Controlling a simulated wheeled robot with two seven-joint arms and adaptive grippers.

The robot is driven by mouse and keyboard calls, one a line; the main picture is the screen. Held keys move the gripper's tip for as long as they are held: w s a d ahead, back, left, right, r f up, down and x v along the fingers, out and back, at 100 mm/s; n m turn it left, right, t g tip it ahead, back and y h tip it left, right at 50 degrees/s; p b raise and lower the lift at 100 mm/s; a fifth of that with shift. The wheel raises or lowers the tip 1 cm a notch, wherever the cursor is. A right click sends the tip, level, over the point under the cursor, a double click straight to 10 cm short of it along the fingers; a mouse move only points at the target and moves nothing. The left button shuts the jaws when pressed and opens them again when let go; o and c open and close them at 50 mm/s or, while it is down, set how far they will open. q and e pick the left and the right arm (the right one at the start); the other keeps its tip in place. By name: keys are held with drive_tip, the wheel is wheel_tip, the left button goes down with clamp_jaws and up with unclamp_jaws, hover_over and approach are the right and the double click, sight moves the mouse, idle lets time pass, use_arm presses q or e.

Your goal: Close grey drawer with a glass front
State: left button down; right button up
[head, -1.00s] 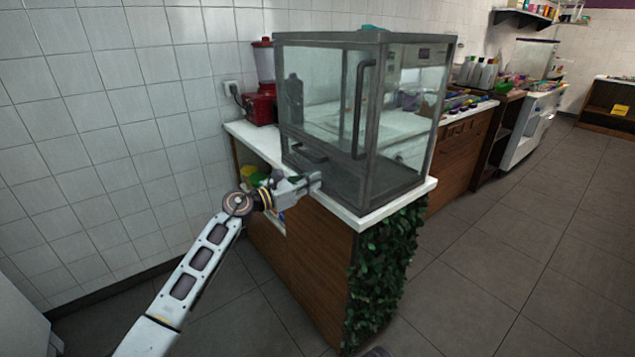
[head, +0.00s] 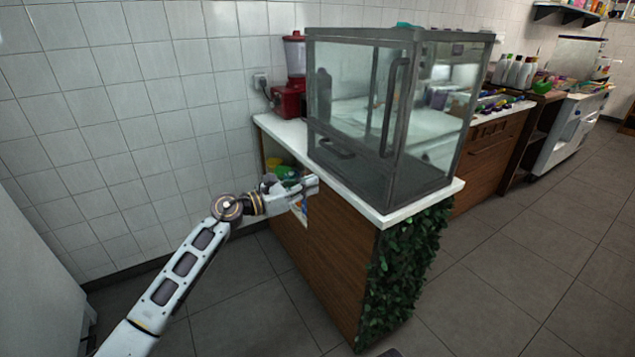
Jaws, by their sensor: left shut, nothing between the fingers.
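The grey-framed glass case (head: 347,110) stands on the white-topped counter, with a dark vertical handle (head: 394,106) on its front. A dark grey piece like a low handle (head: 334,148) shows at its lower left. I cannot tell how far any drawer of it stands open. My left gripper (head: 314,184) is shut and empty, beside the counter's front edge just below the case's lower left part. It looks apart from the glass. My right gripper is not in view.
The white counter top (head: 398,215) juts out around the case, above a wooden front (head: 335,245) and a leafy panel (head: 405,270). A red blender (head: 291,82) stands behind. Green items (head: 287,172) sit in an open shelf beside my left gripper. The tiled floor is clear.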

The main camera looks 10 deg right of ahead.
use_arm(q)
drive_tip(key=shift+v, duration=1.15)
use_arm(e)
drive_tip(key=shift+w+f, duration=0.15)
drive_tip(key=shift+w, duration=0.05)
use_arm(q)
wheel_tip(320, 180, up, 10)
drive_tip(key=p, duration=1)
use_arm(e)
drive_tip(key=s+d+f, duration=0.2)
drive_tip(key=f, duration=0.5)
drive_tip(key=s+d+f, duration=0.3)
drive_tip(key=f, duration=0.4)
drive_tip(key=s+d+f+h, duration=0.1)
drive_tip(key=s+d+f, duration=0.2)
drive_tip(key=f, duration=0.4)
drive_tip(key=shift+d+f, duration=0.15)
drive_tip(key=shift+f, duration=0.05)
